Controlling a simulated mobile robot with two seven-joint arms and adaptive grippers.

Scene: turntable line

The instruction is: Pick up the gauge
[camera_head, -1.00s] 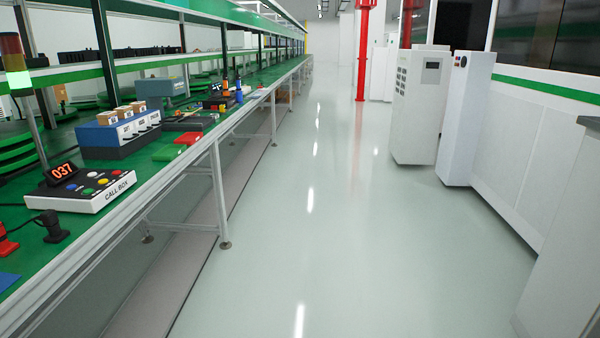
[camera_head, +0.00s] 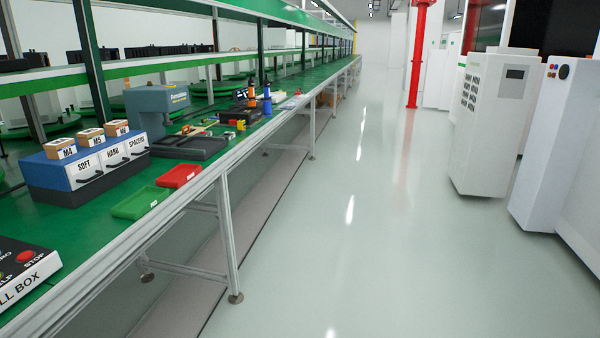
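I cannot make out a gauge for certain in the head view. Neither of my grippers is in view.
A blue drawer box (camera_head: 50,172), a grey machine (camera_head: 160,97), a dark tray (camera_head: 188,148), a red tray (camera_head: 179,176), a green tray (camera_head: 140,202) and a call box (camera_head: 28,268) occupy the bench. White cabinets (camera_head: 492,130) stand at right. The aisle floor (camera_head: 370,240) is clear.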

